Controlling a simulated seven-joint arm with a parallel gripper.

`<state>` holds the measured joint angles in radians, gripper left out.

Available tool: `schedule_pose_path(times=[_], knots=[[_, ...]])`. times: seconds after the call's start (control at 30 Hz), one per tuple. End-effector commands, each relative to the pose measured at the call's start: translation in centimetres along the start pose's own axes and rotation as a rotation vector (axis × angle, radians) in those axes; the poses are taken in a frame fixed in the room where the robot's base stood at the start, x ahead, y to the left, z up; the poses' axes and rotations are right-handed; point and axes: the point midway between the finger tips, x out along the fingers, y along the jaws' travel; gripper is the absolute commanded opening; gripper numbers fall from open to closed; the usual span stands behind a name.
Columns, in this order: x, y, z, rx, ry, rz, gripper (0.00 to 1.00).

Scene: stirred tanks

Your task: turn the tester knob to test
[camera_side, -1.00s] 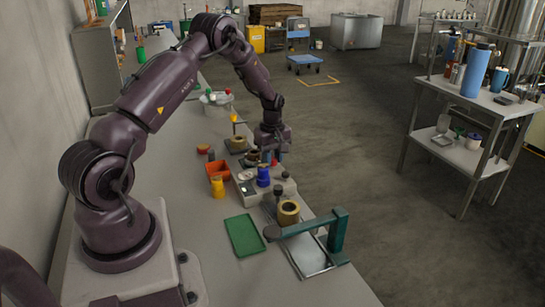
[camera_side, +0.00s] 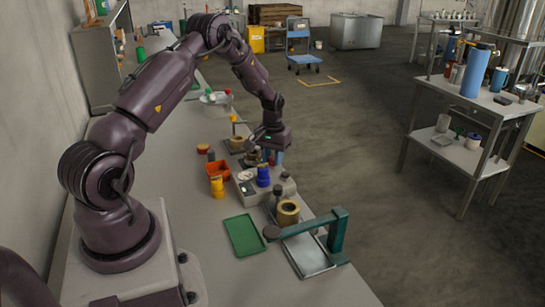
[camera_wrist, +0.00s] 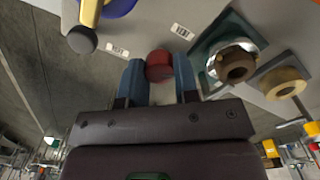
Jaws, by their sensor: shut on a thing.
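The fingers and the arm's end hide most of the knob in the side view.
An orange bin (camera_side: 216,170) and a yellow container (camera_side: 217,188) stand left of the tester. A brass-coloured ring (camera_side: 288,212), a green tray (camera_side: 244,236) and a green-armed stand (camera_side: 337,230) are nearer. Open floor lies right of the bench.

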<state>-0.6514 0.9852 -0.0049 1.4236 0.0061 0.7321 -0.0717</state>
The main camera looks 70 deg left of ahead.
Motion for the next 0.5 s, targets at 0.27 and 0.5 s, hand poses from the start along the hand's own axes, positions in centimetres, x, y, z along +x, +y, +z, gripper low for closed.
schedule_pose_path(times=[0.27, 0.5], knots=[[-0.09, 0.02, 0.05, 0.236, -0.002, 0.001, 0.05], [-0.10, 0.09, 0.06, 0.379, -0.003, 0.002, 0.05]])
